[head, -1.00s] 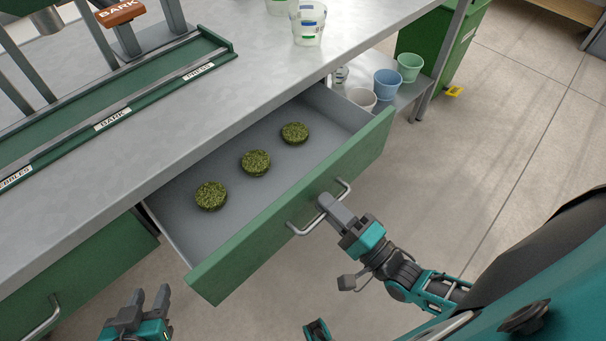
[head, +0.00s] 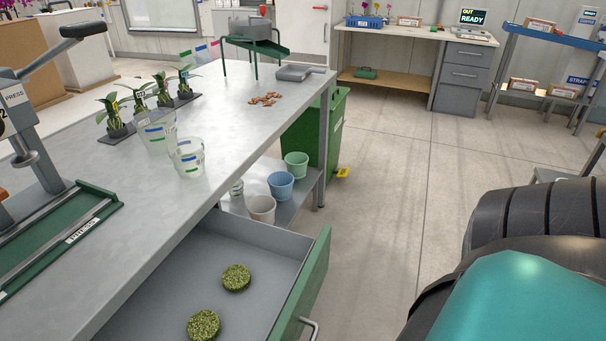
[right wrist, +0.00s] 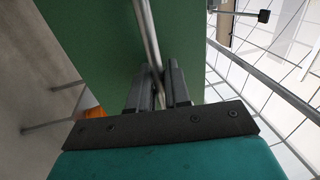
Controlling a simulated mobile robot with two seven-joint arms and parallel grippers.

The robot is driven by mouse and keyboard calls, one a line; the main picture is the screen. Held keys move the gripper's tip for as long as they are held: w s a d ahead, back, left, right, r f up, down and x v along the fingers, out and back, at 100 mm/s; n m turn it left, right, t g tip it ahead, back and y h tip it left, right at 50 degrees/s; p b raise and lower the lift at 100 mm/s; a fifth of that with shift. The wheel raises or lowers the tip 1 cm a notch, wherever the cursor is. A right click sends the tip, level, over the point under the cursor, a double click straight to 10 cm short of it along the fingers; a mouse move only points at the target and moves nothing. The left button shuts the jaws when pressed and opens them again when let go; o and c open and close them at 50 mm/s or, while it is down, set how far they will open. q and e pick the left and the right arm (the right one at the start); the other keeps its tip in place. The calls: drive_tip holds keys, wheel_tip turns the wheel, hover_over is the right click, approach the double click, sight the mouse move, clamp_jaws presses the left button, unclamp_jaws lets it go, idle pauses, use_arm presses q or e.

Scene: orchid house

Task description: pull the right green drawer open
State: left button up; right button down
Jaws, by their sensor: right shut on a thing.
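The right green drawer (head: 306,287) stands pulled out from under the metal bench in the head view. Two round mossy green discs (head: 236,278) show on its grey floor; its near part is cut off by the frame. Part of its metal bar handle (head: 309,327) shows at the bottom edge. In the right wrist view my right gripper (right wrist: 159,84) is shut on the bar handle (right wrist: 148,35), in front of the green drawer front (right wrist: 95,40). Neither gripper shows in the head view.
The metal bench (head: 215,130) carries clear cups (head: 188,157), potted seedlings (head: 140,97) and a press (head: 35,130). Below it, small pots (head: 281,185) stand on a shelf beside a green bin (head: 322,130). The floor (head: 400,190) to the right is open.

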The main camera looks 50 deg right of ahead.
drive_tip(key=c, duration=1.3)
unclamp_jaws()
use_arm(q)
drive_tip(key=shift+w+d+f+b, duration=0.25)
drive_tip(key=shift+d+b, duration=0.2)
drive_tip(key=shift+b, duration=0.4)
use_arm(e)
drive_tip(key=v, duration=1.3)
